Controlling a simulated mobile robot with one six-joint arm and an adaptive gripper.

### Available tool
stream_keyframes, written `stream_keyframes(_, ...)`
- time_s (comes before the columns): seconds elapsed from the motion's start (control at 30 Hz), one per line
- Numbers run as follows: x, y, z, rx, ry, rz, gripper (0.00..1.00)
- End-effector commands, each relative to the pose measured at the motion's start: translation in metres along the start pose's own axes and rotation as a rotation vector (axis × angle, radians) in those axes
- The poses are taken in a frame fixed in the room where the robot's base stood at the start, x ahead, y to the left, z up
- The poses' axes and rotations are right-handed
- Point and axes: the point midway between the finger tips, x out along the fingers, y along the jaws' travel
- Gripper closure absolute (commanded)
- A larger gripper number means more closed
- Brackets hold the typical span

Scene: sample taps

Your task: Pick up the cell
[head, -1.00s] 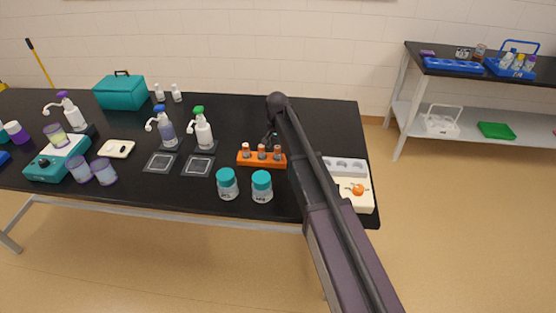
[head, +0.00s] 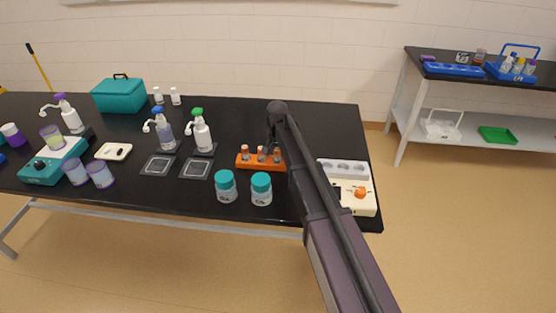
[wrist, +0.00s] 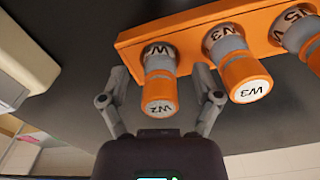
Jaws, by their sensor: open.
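An orange rack (wrist: 190,25) holds several orange-capped cells in a row. The cell labelled W2 (wrist: 160,85) is nearest the rack's left end in the wrist view, with W3 (wrist: 240,75) to its right. My gripper (wrist: 160,80) is open, one finger on each side of W2, and I see gaps between fingers and cell. The right finger is in the space between W2 and W3. In the head view the rack (head: 246,164) stands on the black bench, and my arm hides most of my gripper there.
A cream device with an orange knob (head: 345,197) and a grey tray (head: 343,169) stand right of the rack. Two teal-lidded jars (head: 225,187) stand in front of it. Pump bottles (head: 202,135) stand to its left. The bench behind the rack is clear.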

Motion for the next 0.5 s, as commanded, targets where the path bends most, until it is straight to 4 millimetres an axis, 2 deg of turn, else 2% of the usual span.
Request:
stream_keyframes(0.1,0.0000,-0.0001,0.0001,0.000,0.000,0.000,0.18)
stream_keyframes(0.13,0.0000,-0.0001,0.0001,0.000,0.000,0.000,0.24)
stream_keyframes(0.3,0.0000,-0.0002,0.0002,0.000,0.000,0.000,0.75)
stream_keyframes(0.37,0.0000,-0.0002,0.0002,0.000,0.000,0.000,0.89)
stream_keyframes(0.5,0.0000,-0.0003,0.0002,0.000,0.000,0.000,0.90)
